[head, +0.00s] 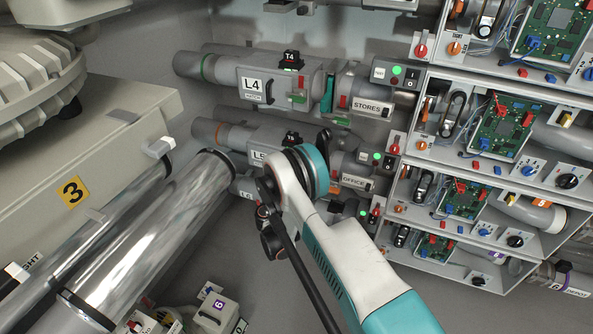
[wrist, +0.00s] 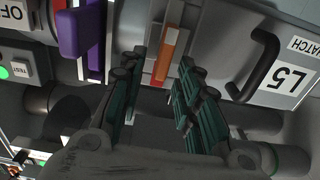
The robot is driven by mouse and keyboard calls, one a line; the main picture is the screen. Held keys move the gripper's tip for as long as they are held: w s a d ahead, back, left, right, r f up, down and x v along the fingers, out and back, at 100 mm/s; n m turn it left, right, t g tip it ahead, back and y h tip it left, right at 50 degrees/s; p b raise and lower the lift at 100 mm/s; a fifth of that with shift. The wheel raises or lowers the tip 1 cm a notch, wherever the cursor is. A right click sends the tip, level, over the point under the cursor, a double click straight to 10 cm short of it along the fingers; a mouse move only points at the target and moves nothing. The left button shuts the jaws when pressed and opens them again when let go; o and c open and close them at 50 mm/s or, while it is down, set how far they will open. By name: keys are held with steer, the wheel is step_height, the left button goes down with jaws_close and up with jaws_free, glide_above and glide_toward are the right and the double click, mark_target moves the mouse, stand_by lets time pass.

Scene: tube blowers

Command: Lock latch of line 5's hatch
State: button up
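Line 5's hatch (wrist: 225,50) shows upside down in the wrist view, with its L5 label (wrist: 287,80) and a black handle (wrist: 262,55). An orange latch (wrist: 168,52) on a grey mount sits left of the handle. My gripper (wrist: 158,72) is open and empty, its two dark green fingers apart. The orange latch appears between and just beyond the fingertips; I cannot tell any contact. In the head view the L5 label (head: 258,155) is partly visible, and my arm hides the gripper and much of line 5.
A purple part (wrist: 80,32) and a red strip (wrist: 109,30) lie left of the latch in the wrist view. In the head view, line 4's tube (head: 225,68) runs above line 5. Open electronics racks (head: 480,130) stand on the right, and shiny pipes (head: 150,235) on the left.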

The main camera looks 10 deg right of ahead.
jaws_close()
steer(key=shift+d+m, duration=0.1)
steer(key=shift+m, duration=0.3)
steer(key=shift+s+d+f+m, duration=0.1)
steer(key=shift+s+d+m, duration=0.1)
steer(key=shift+m, duration=1.15)
steer(key=shift+s+d+f+m, duration=0.15)
steer(key=shift+d+m, duration=0.1)
steer(key=shift+m, duration=1.05)
steer(key=shift+s+d+f+m, duration=0.1)
steer(key=shift+s+d+m, duration=0.1)
steer(key=shift+m, duration=1.15)
jaws_free()
